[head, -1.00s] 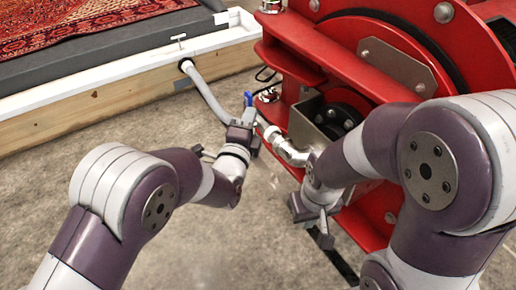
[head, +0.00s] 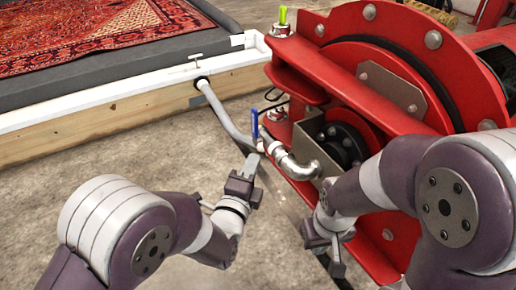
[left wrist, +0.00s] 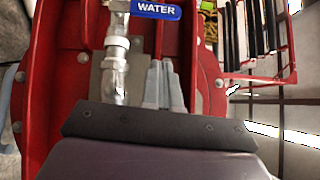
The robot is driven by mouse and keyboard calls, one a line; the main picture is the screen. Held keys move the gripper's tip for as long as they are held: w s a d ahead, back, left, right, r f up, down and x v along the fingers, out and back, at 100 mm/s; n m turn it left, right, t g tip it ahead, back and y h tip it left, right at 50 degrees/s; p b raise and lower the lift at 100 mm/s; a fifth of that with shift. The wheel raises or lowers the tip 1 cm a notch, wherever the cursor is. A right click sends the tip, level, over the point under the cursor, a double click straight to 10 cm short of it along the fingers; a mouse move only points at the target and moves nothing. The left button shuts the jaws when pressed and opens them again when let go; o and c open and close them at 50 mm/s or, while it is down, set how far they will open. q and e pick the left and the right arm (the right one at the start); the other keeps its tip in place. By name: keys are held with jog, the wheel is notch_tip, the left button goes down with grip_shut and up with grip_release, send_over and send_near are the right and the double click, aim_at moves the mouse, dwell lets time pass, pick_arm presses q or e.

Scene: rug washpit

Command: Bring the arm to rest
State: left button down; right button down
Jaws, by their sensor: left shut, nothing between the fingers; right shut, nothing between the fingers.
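My left gripper (head: 251,166) is shut and empty in the head view, just below the blue valve handle (head: 255,124) on the pipe. In the left wrist view its closed fingers (left wrist: 163,84) show beside the metal pipe fitting, and the blue handle (left wrist: 156,10) reads "WATER". I cannot tell whether the fingers touch the fitting. My right gripper (head: 335,264) is shut and empty, pointing down in front of the red machine (head: 300,80). Its fingertips are small and partly hard to make out.
A grey hose (head: 222,108) runs from the wooden-sided wash pit (head: 120,110) to the metal elbow (head: 297,168) on the machine. A red patterned rug (head: 90,35) lies in the pit. The concrete floor (head: 60,190) at left is clear.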

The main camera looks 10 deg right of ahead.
pick_arm(q)
jog(key=shift+v, duration=0.8)
